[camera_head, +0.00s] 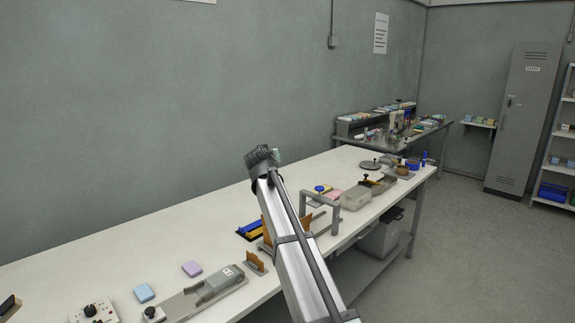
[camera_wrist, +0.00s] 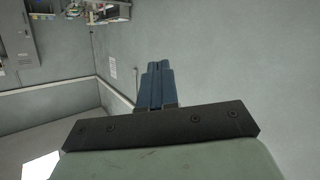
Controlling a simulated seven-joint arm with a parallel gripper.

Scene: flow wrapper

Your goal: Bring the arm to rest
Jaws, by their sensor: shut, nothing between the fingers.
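My gripper (camera_wrist: 158,66) shows in the wrist view as two blue fingers lying side by side, closed together and empty. In the head view my arm rises from the bottom edge across the front of the long white bench. Its dark upper end stands in front of the grey wall, above the bench in the picture. I cannot make out the fingers in the head view. The arm hides part of the bench and some things on it.
The long white bench (camera_head: 95,250) holds a grey sealing device (camera_head: 215,283), a blue pad (camera_head: 144,292), a purple pad (camera_head: 192,269), a grey frame (camera_head: 335,215) and a grey bin (camera_head: 355,197). A grey locker (camera_head: 520,120) stands far right. The bench's back strip is mostly clear.

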